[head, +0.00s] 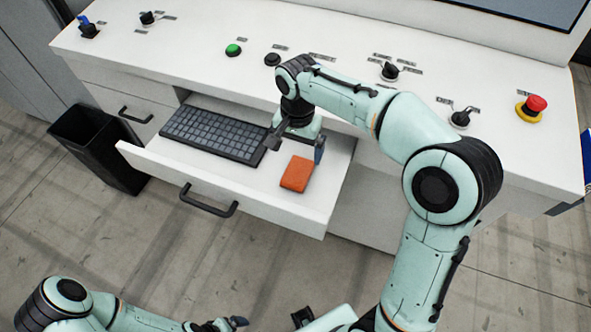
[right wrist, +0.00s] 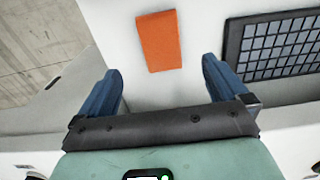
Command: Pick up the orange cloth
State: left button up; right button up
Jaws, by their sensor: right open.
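The orange cloth (head: 297,174) is a small folded rectangle lying flat in the open white drawer (head: 262,189), to the right of the keyboard. It also shows in the right wrist view (right wrist: 159,40), ahead of and between the two blue fingers. My right gripper (head: 296,146) is over the drawer, just behind the cloth in the head view. Its jaws (right wrist: 163,88) are open and empty, apart from the cloth. My left gripper (head: 237,324) is low at the bottom edge of the head view, away from the drawer, and only partly visible.
A dark keyboard (head: 214,134) lies in the drawer close to my right gripper. The drawer front has a black handle (head: 208,201). The white console top (head: 200,42) overhangs behind, with knobs and a red button (head: 533,104). A black bin (head: 98,147) stands at left.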

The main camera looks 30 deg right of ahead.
send_over(298, 172)
jog(key=f, duration=0.4)
jog(key=shift+s+a+f, duration=0.1)
jog(key=shift+s+a, duration=0.05)
jog(key=shift+a, duration=0.05)
jog(key=shift+w+d+f+b, duration=0.1)
jog(key=shift+w+f+b, duration=0.05)
jog(key=shift+f, duration=1.25)
jog(key=shift+w+d+f+b, duration=0.1)
jog(key=shift+f+b, duration=0.05)
jog(key=shift+f, duration=1.2)
pick_arm(q)
jog(key=shift+s+f, duration=0.25)
jog(key=shift+f, duration=0.25)
pick_arm(e)
jog(key=c, duration=1.2)
jog(key=shift+r, duration=0.1)
pick_arm(q)
jog(key=w+r+p, duration=0.1)
jog(key=r, duration=0.1)
jog(key=w+r+p, duration=0.2)
jog(key=shift+w+r, duration=0.1)
jog(key=shift+w, duration=0.05)
pick_arm(e)
notch_tip(298, 172, up, 20)
jog(key=shift+f, duration=0.1)
